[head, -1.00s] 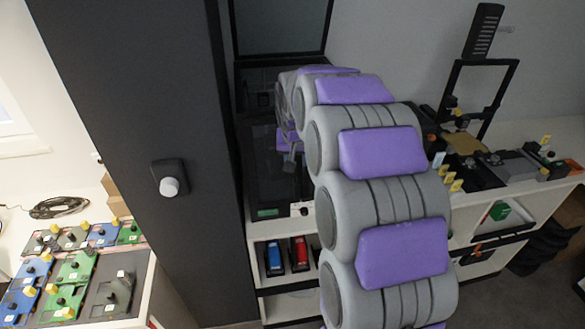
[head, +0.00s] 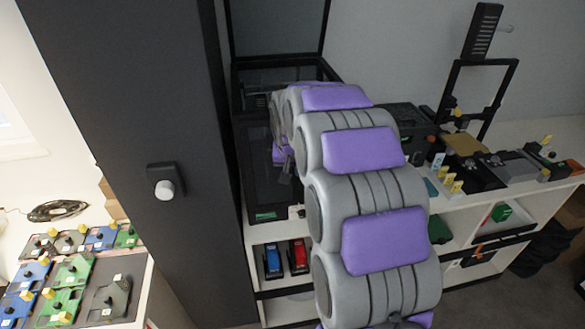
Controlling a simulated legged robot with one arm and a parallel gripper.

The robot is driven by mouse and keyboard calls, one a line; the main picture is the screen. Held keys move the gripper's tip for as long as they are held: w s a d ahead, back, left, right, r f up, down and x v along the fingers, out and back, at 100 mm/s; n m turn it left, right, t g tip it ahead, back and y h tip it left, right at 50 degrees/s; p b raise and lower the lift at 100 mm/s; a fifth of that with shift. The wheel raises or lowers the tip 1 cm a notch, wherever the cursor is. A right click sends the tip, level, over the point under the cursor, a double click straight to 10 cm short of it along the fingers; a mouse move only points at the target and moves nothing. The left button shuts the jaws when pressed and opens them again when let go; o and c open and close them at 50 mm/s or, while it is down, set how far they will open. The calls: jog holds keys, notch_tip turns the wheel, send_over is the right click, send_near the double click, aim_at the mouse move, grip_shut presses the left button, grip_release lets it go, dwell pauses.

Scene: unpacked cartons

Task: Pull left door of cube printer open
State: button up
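The cube printer (head: 262,190) is a black-framed box with dark glass front panels, standing on a white shelf unit beside a dark column. Its raised lid or upper panel (head: 277,28) stands behind. My grey and purple arm reaches up across its front and covers the right part. My gripper (head: 284,176) shows only as a small dark shape in front of the glass, at the left of the arm. Its fingers are too small and dark to tell open from shut. I cannot tell whether it touches the door.
The dark column (head: 140,120) with a white knob (head: 164,189) stands close on the left. A white shelf (head: 262,241) below holds a blue and a red item. Small devices and a black frame (head: 480,90) stand on the right-hand counter. Boards with parts (head: 75,270) lie at the lower left.

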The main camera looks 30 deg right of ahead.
jog(key=shift+s+a+r, duration=0.1)
jog(key=shift+s+a, duration=0.05)
jog(key=shift+a, duration=0.1)
grip_shut()
jog(key=shift+d, duration=0.1)
jog(key=shift+d, duration=0.1)
jog(key=s+a+m+g+h, duration=0.1)
jog(key=s+a+m+g, duration=0.1)
jog(key=a+m, duration=0.4)
jog(key=s+a+m+g+h, duration=0.1)
jog(key=s+a+m+g, duration=0.1)
jog(key=a+m, duration=0.4)
jog(key=shift+a+m+h, duration=0.3)
jog(key=shift+a+m, duration=0.1)
jog(key=shift+a, duration=2.3)
jog(key=shift+s, duration=0.1)
